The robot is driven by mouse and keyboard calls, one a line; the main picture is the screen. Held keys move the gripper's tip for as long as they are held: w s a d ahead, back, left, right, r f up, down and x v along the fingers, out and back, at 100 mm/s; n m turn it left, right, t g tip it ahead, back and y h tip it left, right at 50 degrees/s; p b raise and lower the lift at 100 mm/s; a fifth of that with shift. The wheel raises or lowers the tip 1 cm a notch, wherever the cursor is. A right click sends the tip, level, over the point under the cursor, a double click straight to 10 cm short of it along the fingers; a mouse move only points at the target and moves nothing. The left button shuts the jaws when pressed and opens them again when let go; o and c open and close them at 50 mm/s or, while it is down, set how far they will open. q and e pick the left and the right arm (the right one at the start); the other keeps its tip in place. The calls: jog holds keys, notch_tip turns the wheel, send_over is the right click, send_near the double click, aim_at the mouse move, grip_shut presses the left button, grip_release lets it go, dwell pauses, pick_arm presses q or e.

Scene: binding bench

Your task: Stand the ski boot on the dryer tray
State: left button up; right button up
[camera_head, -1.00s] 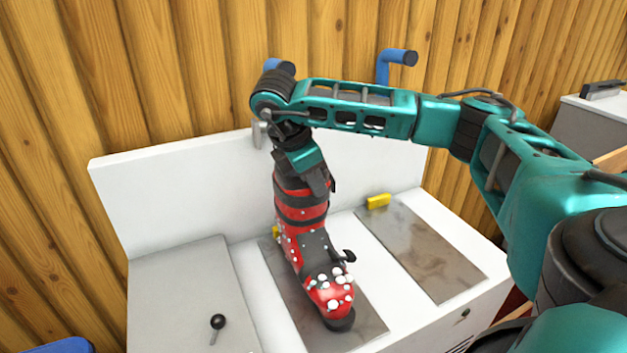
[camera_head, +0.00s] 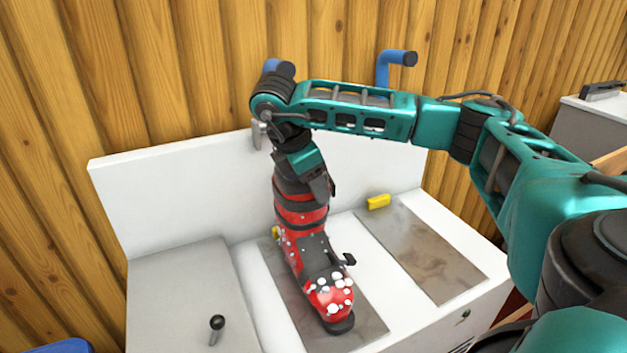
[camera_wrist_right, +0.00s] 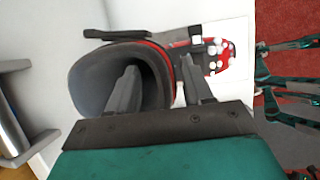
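The red and black ski boot (camera_head: 318,262), dotted with white specks, stands upright with its sole along a grey metal plate (camera_head: 368,322) on the white bench. Its toe points toward the front. My right gripper (camera_head: 312,182) is at the top of the boot's cuff. In the right wrist view the gripper's (camera_wrist_right: 157,75) fingers are apart, one inside the opening of the boot (camera_wrist_right: 85,75) and one outside the cuff wall, with a gap on the inner side. No thing is clearly recognisable as the dryer tray. My left gripper is out of view.
A second grey plate (camera_head: 430,255) to the right is bare, with a yellow block (camera_head: 378,202) at its back end. A black-knobbed lever (camera_head: 217,323) stands on the left panel. The white back wall (camera_head: 180,190) rises close behind the boot, with blue pipes (camera_head: 400,58) above.

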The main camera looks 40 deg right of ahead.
jog(key=shift+f, duration=0.15)
jog(key=p+v, duration=0.4)
jog(key=v, duration=0.9)
